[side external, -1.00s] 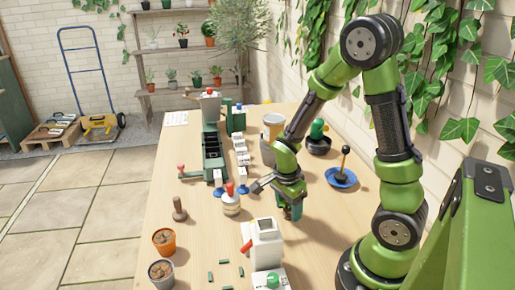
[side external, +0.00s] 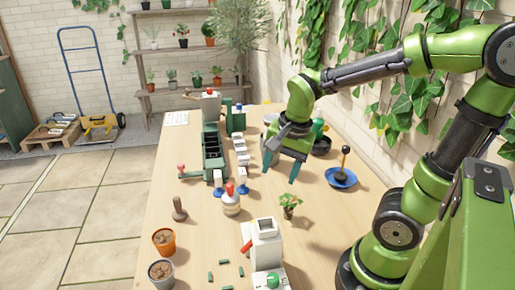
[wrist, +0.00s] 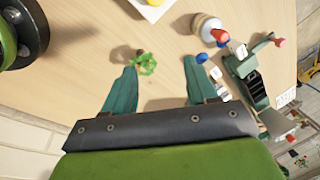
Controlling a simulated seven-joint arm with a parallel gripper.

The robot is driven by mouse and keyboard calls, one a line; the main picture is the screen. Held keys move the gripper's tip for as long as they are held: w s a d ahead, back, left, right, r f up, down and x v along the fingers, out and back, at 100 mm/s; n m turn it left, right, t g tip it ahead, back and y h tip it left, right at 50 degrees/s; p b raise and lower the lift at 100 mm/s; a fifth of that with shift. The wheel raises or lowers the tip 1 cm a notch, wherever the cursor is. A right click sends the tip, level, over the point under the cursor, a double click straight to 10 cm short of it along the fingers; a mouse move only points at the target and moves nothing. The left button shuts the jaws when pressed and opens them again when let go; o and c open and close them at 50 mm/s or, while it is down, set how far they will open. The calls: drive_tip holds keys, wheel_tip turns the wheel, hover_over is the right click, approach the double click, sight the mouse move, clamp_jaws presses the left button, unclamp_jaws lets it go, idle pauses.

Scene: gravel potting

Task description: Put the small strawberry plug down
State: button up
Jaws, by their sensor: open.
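The small strawberry plug (side external: 289,204), a leafy green seedling with a small dark root ball, stands on the bare table in the side view. It looks upright and nothing holds it. My gripper (side external: 281,172) is open and empty, raised above the table behind the plug in that view. In the wrist view the plug (wrist: 146,63) lies beyond the fingertips of my gripper (wrist: 160,65), apart from both teal fingers and nearer the left one.
A white machine (side external: 264,243) stands in front, a bottle with a red top (side external: 231,204) to the left. Two pots (side external: 164,241) (side external: 161,274) sit at front left. Bare table (side external: 315,235) surrounds the plug.

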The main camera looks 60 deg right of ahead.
drive_tip(key=s+a+r+n+t+y, duration=0.2)
drive_tip(key=a+r+n, duration=0.4)
drive_tip(key=n, duration=0.5)
drive_tip(key=shift+s+r+t, duration=0.3)
drive_tip(key=shift+s+t, duration=0.15)
drive_tip(key=shift+t, duration=0.85)
drive_tip(key=shift+a, duration=0.1)
